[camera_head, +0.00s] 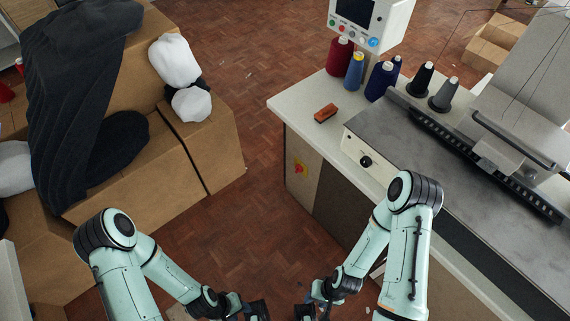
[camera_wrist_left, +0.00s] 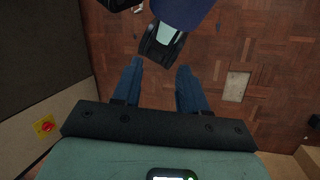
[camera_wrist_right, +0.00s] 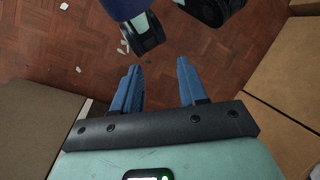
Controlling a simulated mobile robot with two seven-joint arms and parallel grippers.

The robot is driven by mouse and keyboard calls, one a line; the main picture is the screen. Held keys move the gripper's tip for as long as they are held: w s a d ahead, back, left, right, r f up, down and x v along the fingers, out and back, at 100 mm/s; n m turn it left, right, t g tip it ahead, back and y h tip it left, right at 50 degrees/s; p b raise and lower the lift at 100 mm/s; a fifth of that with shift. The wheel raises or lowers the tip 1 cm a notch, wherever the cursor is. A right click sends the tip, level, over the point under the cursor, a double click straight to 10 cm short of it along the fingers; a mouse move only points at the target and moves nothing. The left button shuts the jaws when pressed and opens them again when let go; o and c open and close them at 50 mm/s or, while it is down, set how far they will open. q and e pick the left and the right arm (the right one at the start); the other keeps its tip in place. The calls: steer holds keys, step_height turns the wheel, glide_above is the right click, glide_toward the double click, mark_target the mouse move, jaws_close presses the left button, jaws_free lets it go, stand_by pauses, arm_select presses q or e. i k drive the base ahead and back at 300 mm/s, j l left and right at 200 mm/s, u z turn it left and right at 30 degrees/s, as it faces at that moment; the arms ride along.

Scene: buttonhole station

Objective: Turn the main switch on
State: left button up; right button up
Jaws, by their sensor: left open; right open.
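The main switch (camera_head: 300,168) is a red knob on a yellow plate, set on the beige side panel of the machine's cabinet. It also shows at the left edge of the left wrist view (camera_wrist_left: 44,126). I cannot read its position. My left gripper (camera_head: 258,311) is at the bottom middle of the head view, well short of the switch; in its wrist view the blue fingers (camera_wrist_left: 156,72) are apart with nothing between them. My right gripper (camera_head: 308,312) is just to its right, also away from the switch; its fingers (camera_wrist_right: 160,68) are apart and empty.
The cabinet's white worktop (camera_head: 296,100) carries thread cones (camera_head: 340,57), a reddish-brown block (camera_head: 326,113) and the machine with a black knob (camera_head: 365,161). A control panel (camera_head: 368,18) stands behind. Cardboard boxes (camera_head: 212,150) with dark cloth fill the left. Brick-patterned floor (camera_head: 240,215) lies open between.

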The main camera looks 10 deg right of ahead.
mark_target(298, 167)
steer(key=i+j, duration=0.2)
steer(key=i+j+z, duration=0.15)
steer(key=j, duration=0.3)
steer(key=i+j, duration=0.2)
steer(key=j, duration=0.15)
steer(key=i+z, duration=0.15)
steer(key=i, duration=0.4)
